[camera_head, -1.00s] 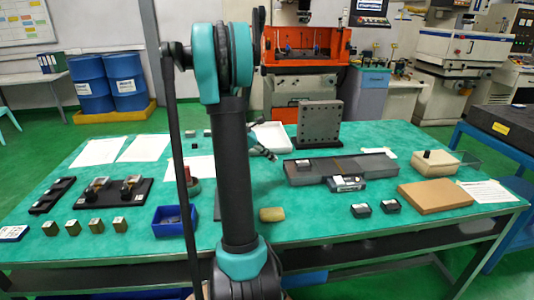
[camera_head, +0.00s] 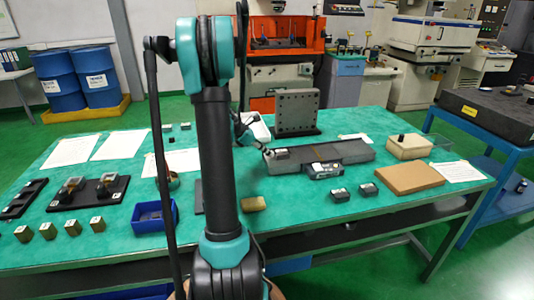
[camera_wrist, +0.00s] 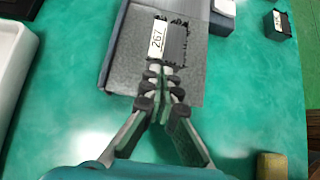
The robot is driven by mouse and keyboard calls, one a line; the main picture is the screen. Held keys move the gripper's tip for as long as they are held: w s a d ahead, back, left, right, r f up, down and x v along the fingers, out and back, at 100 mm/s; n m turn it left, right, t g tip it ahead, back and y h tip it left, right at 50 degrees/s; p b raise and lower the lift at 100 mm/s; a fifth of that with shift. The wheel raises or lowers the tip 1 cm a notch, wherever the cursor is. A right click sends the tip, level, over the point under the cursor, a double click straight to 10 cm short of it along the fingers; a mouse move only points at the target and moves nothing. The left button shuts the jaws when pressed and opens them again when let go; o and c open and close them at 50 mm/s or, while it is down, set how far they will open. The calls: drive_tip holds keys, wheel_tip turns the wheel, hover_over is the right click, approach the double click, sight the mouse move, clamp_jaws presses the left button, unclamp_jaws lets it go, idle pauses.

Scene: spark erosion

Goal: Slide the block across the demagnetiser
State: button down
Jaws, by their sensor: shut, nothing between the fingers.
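The demagnetiser appears to be the long dark grey slab (camera_head: 345,150) right of centre on the green table. A small dark block with a white label (camera_head: 282,154) lies on its left end. In the wrist view the block (camera_wrist: 176,44) reads "267" and lies flat on the grey plate (camera_wrist: 128,75). My gripper (camera_wrist: 161,72) is shut and empty. Its fingertips are over the plate, right at the block's near end; I cannot tell if they touch it. In the head view my gripper (camera_head: 257,146) is partly hidden behind my arm.
A small device (camera_head: 325,170) sits at the slab's front edge. An upright drilled plate (camera_head: 297,110) stands behind, with a white tray (camera_head: 258,129) to its left. Two small dark blocks (camera_head: 341,194) and a brown board (camera_head: 408,178) lie in front and right.

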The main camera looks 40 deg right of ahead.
sight(280, 152)
drive_tip(key=s+d, duration=0.2)
drive_tip(key=d, duration=0.2)
drive_tip(key=s+d, duration=0.3)
drive_tip(key=d, duration=0.2)
drive_tip(key=s+d, duration=0.2)
drive_tip(key=d, duration=0.3)
drive_tip(key=shift+s+d, duration=0.2)
drive_tip(key=shift+s, duration=0.2)
drive_tip(key=shift+a, duration=0.1)
drive_tip(key=shift+w+a, duration=0.25)
drive_tip(key=a, duration=0.1)
drive_tip(key=w+a, duration=0.1)
drive_tip(key=shift+w+a, duration=0.25)
drive_tip(key=shift+a, duration=0.05)
drive_tip(key=v, duration=1)
drive_tip(key=shift+s+a, duration=0.1)
drive_tip(key=shift+a, duration=0.1)
